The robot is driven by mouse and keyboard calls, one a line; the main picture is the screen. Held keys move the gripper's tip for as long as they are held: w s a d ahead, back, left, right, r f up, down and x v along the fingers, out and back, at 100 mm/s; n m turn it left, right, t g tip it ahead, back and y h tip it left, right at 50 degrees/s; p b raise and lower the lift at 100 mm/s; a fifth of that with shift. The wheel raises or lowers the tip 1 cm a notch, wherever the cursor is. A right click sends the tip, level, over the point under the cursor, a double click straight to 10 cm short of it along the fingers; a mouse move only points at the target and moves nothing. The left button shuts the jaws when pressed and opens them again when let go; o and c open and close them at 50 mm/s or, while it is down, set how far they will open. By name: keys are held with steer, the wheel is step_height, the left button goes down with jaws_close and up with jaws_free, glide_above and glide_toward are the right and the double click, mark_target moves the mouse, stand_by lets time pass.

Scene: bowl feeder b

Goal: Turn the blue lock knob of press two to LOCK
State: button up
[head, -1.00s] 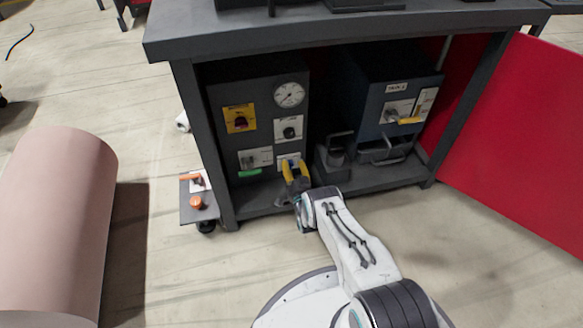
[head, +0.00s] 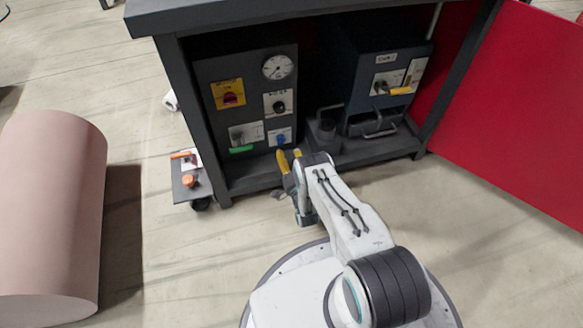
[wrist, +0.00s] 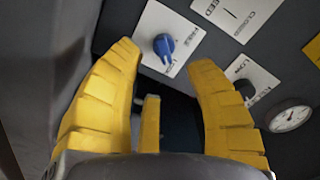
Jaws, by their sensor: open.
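The blue lock knob (head: 281,139) sits on a white plate low on the dark panel of the left press (head: 205,85) inside the bench. In the wrist view the blue knob (wrist: 164,46) shows beyond and between my fingertips, with FREE and LOCK lettering on its plate. My gripper (head: 289,155) has yellow fingers and is just in front of and below the knob in the head view. It is open and empty, apart from the knob. In the wrist view my gripper (wrist: 164,52) has its fingers spread to either side of the knob.
Above the knob are a black knob (head: 279,106), a gauge (head: 278,67) and a yellow-backed red switch (head: 228,96). A green-tipped lever (head: 241,149) is to the left. Another machine (head: 385,75) stands right. An orange-knobbed cart (head: 190,180) is outside left.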

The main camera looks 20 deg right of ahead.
steer(key=shift+s, duration=2.5)
steer(key=shift+s, duration=0.1)
